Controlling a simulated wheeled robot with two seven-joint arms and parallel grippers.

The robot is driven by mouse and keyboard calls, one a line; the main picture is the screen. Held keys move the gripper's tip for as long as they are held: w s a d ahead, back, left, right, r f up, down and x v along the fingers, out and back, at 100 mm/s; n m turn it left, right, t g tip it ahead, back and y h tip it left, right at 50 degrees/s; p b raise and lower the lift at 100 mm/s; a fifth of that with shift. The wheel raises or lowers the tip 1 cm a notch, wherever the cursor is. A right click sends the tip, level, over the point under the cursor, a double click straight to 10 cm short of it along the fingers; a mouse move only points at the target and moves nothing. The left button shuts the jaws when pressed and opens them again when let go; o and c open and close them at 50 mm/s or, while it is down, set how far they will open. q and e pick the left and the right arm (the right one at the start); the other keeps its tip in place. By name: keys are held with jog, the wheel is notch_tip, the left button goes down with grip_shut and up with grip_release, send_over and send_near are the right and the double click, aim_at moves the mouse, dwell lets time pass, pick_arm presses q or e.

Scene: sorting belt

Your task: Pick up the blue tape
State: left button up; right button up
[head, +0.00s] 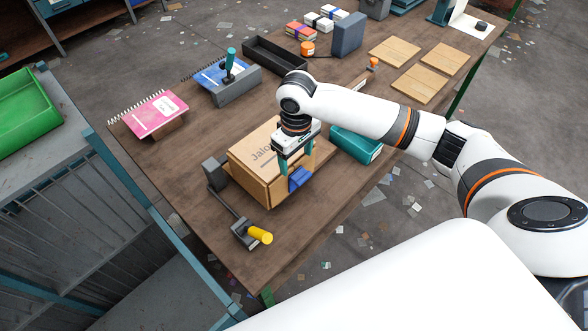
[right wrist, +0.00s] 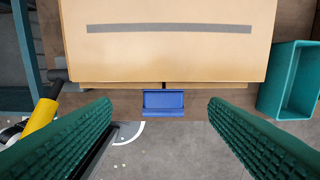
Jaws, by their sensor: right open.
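The blue tape (head: 299,179) is a small blue block-like piece at the right front side of a cardboard box (head: 243,160). In the right wrist view the blue tape (right wrist: 163,104) lies between the fingers in the picture, just below the box's edge. I cannot tell whether it touches the box. My right gripper (head: 297,162) has green fingers pointing down over the box's edge, close to the tape. In the right wrist view the gripper (right wrist: 159,108) is open with nothing between its fingertips held. My left gripper is not in view.
A teal bin (head: 357,147) stands right of the box. A yellow-handled tool (head: 260,235) lies near the table's front edge. A pink notebook (head: 155,114), a black tray (head: 262,50) and wooden boards (head: 420,84) lie farther back. Bare table (head: 200,150) shows left of the box.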

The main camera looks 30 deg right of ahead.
aim_at(298, 173)
jog(key=f, duration=0.3)
jog(key=shift+s+f+p, duration=0.3)
jog(key=shift+s+p, duration=0.05)
jog(key=shift+w+f, duration=0.2)
jog(key=shift+f, duration=0.4)
jog(key=f, duration=0.1)
jog(key=f+p, duration=0.1)
jog(key=f, duration=0.1)
jog(key=shift+d+f+p, duration=0.25)
jog(key=shift+f+p, duration=0.05)
jog(key=shift+p, duration=0.05)
jog(key=shift+f, duration=0.35)
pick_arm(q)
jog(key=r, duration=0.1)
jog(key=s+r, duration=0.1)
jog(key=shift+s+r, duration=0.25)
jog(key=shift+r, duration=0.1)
pick_arm(e)
jog(key=shift+f, duration=0.15)
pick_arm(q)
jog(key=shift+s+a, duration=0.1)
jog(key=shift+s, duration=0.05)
pick_arm(e)
jog(key=c, duration=1.2)
